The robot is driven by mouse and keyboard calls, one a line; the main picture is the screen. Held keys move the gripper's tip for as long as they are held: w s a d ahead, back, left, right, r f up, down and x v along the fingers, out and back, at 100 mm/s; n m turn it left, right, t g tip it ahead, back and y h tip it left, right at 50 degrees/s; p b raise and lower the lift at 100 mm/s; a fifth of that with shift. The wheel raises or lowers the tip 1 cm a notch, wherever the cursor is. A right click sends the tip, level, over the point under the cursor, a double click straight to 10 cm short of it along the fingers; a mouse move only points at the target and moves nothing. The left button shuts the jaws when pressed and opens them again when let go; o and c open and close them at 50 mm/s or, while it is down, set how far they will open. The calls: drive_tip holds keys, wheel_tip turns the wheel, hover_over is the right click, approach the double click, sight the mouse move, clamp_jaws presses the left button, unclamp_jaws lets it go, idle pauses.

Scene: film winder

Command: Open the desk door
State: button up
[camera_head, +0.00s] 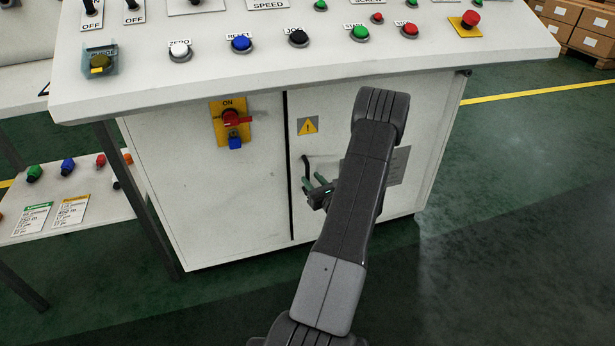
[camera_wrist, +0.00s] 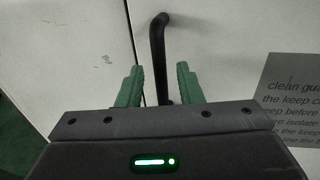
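The desk door (camera_head: 330,118) is the right-hand white panel of the desk front, with a yellow warning sticker, and it looks closed against the seam at its left. Its black bar handle (camera_head: 305,172) stands upright near that seam. In the wrist view the handle (camera_wrist: 157,50) runs down between the two green fingers. My gripper (camera_head: 318,188) is open at the handle's lower part, with a finger on each side; it also shows in the wrist view (camera_wrist: 160,85). Gaps show between handle and fingers. My arm hides part of the door.
A red rotary switch (camera_head: 232,118) with a blue padlock (camera_head: 235,143) sits on the left panel. The desk's control top (camera_head: 300,75) overhangs the door. A side shelf (camera_head: 110,205) with small buttons and cards stands at the left. The green floor at right is clear.

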sight(308, 175)
drive_tip(key=shift+x, duration=1.95)
clamp_jaws()
